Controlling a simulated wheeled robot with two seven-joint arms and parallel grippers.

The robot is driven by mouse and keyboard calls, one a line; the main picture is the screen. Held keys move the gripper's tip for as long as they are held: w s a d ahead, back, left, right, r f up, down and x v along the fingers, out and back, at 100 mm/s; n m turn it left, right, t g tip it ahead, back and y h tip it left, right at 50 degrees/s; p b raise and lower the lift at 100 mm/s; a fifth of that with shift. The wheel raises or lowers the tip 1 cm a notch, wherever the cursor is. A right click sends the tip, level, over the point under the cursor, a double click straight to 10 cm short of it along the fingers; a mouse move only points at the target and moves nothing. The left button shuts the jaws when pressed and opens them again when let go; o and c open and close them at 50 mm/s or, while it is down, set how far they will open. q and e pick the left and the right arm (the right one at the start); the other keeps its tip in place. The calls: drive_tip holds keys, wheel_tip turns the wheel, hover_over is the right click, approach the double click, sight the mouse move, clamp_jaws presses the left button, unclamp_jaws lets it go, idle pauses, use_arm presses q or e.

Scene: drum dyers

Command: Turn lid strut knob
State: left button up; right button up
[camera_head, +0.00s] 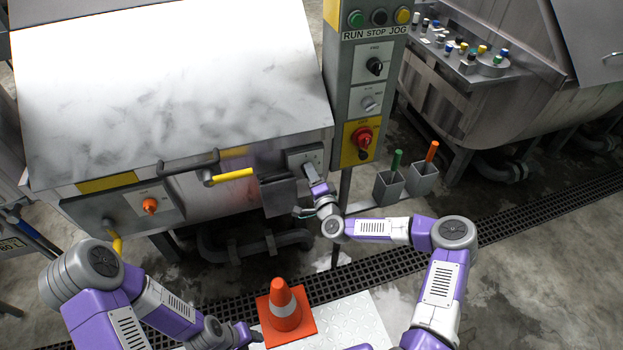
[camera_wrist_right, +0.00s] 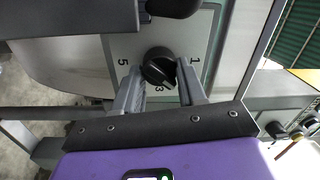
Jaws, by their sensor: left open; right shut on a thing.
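The lid strut knob (camera_wrist_right: 158,66) is black and round, on a pale plate marked 1, 3 and 5, in the right wrist view. My right gripper (camera_wrist_right: 160,78) has one finger on each side of it and is shut on it. The 3 is just below the knob, partly crowded by it; its exact pointer direction is hard to tell. In the head view my right gripper (camera_head: 313,178) reaches the small plate (camera_head: 304,157) on the drum's front right, hiding the knob. My left gripper (camera_head: 246,335) is open and low, beside the orange cone.
The drum's large lid (camera_head: 170,90) is down, with a yellow handle (camera_head: 232,174) in front. An orange knob (camera_head: 150,206) is at front left. A control post (camera_head: 366,90) with a red knob (camera_head: 362,137) stands close right. The traffic cone (camera_head: 283,308) stands on the plate below.

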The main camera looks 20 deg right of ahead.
drive_tip(key=shift+m, duration=0.4)
drive_tip(key=o, duration=1.1)
drive_tip(key=shift+c, duration=0.2)
drive_tip(key=s, duration=0.7)
drive_tip(key=shift+s+d+f+p, duration=0.15)
drive_tip(key=shift+s+d+p, duration=0.1)
drive_tip(key=shift+s+p, duration=0.05)
drive_tip(key=shift+a, duration=0.1)
